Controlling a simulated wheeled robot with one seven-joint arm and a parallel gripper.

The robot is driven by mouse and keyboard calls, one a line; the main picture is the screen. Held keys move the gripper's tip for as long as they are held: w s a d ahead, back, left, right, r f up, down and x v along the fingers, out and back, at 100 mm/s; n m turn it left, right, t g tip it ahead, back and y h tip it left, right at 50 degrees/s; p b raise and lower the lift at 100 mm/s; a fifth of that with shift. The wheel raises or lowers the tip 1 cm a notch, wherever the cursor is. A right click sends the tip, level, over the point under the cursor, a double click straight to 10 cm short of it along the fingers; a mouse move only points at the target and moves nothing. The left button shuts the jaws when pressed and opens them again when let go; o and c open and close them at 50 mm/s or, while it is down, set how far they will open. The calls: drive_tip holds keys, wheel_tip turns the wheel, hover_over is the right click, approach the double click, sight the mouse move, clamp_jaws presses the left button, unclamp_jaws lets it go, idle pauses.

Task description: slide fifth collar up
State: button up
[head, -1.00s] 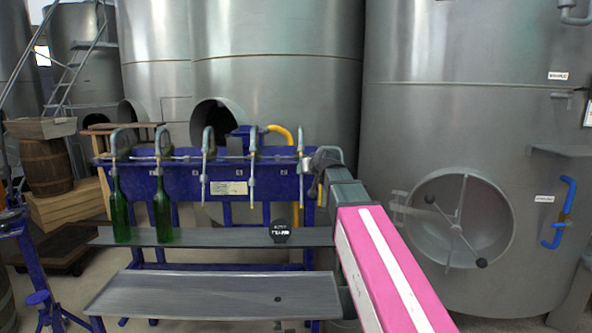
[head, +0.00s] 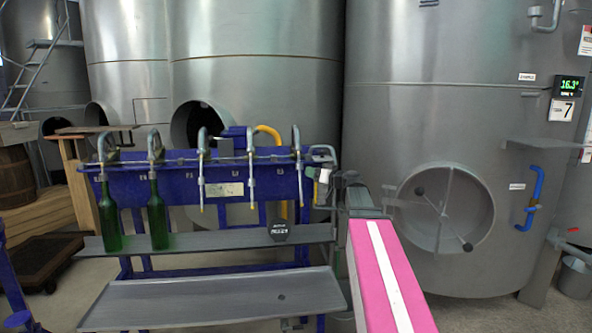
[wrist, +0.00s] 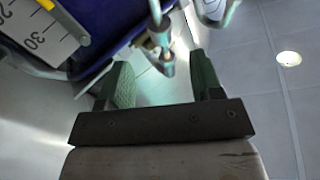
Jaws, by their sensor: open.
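The filler is a blue frame (head: 225,187) with a row of several bent metal spouts. The fifth spout (head: 298,165), the rightmost upright one in the head view, is closest to my gripper; its collar is too small to make out there. My gripper (wrist: 163,80) is open and empty, with its two green finger pads apart. In the wrist view a metal spout end with a brassy ring (wrist: 160,45) shows near the gap between the fingertips, apart from both pads. In the head view my gripper is just right of the fifth spout, partly hidden.
Green bottles stand under the first spout (head: 109,218) and second spout (head: 157,215) on a grey shelf (head: 210,238). A lower tray (head: 200,300) lies in front. A scale plate (wrist: 45,32) is close at the wrist view's upper left. Large steel tanks (head: 430,110) stand behind.

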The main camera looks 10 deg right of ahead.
sight(302, 169)
drive_tip(key=x, duration=0.9)
drive_tip(key=shift+w+a, duration=0.1)
drive_tip(key=shift+w, duration=0.05)
